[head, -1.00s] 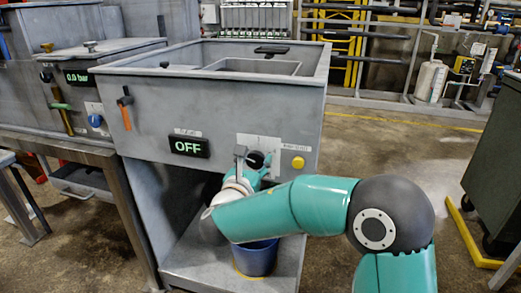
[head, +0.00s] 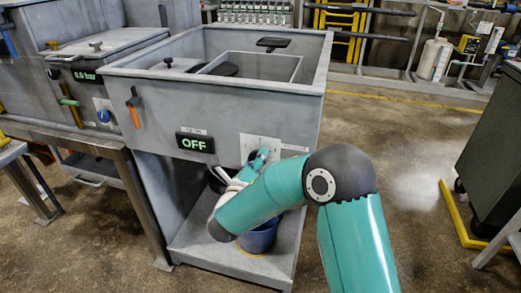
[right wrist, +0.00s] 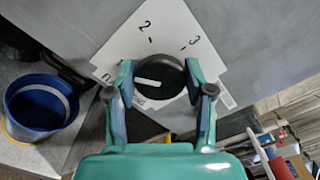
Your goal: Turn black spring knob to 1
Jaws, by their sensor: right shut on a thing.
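The black spring knob (right wrist: 168,101) sits on a white plate (right wrist: 155,32) marked 2 and 3 in the right wrist view. A white pointer line on the knob points left; the label further left is partly hidden by a finger. My right gripper (right wrist: 159,66) is shut on the knob, one finger on each side. In the head view, the right gripper (head: 258,162) is at the plate (head: 262,142) on the machine's front, and my arm hides most of the knob. My left gripper is not in view.
An OFF display (head: 195,143) is left of the plate. A blue bucket (right wrist: 36,105) stands below, also in the head view (head: 259,237). An orange-handled lever (head: 134,111) is on the front's left. A dark green container (head: 490,165) stands at the right.

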